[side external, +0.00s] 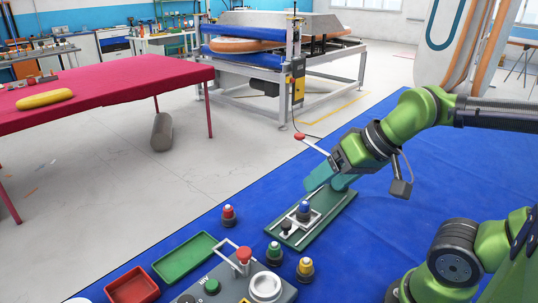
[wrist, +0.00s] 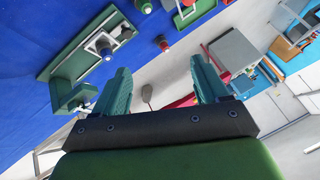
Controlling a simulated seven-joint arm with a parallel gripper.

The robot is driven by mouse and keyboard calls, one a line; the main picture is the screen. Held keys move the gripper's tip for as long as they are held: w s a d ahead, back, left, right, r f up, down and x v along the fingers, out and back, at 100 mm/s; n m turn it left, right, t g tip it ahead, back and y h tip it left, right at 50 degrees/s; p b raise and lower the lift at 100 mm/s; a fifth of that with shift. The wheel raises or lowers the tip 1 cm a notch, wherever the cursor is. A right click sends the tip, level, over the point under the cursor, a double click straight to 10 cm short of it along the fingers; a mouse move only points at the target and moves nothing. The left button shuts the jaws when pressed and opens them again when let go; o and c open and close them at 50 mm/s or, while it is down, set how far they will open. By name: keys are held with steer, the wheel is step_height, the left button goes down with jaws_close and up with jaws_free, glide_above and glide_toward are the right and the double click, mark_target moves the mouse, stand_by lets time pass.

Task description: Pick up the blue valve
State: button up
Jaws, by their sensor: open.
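The blue valve (side external: 304,211) stands upright in a metal bracket on a long green board (side external: 325,220). In the wrist view the blue valve (wrist: 105,49) shows at the upper left, on the green board (wrist: 62,66). My gripper (side external: 325,184) is above the far end of the board, behind and to the right of the valve and apart from it. In the wrist view my gripper (wrist: 160,65) has its two teal fingers spread wide, with nothing between them. The valve lies outside the gap, to the left of the fingers.
A red valve (side external: 229,216), a green valve (side external: 274,253) and a yellow valve (side external: 305,269) stand nearby on the blue surface (side external: 385,235). A green tray (side external: 184,262), a red tray (side external: 132,288) and a grey control box (side external: 225,291) are in front. A red-tipped lever (side external: 300,137) rises beside my gripper.

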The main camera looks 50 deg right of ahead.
steer(key=m+g+h, duration=0.2)
steer(key=m+g, duration=0.1)
steer(key=g, duration=0.4)
glide_above(305, 202)
step_height(305, 202, down, 4)
step_height(305, 202, down, 12)
steer(key=shift+w+d+r, duration=0.1)
steer(key=shift+d, duration=0.05)
steer(key=f, duration=0.5)
steer(key=shift+a+f, duration=0.1)
steer(key=shift+a, duration=0.15)
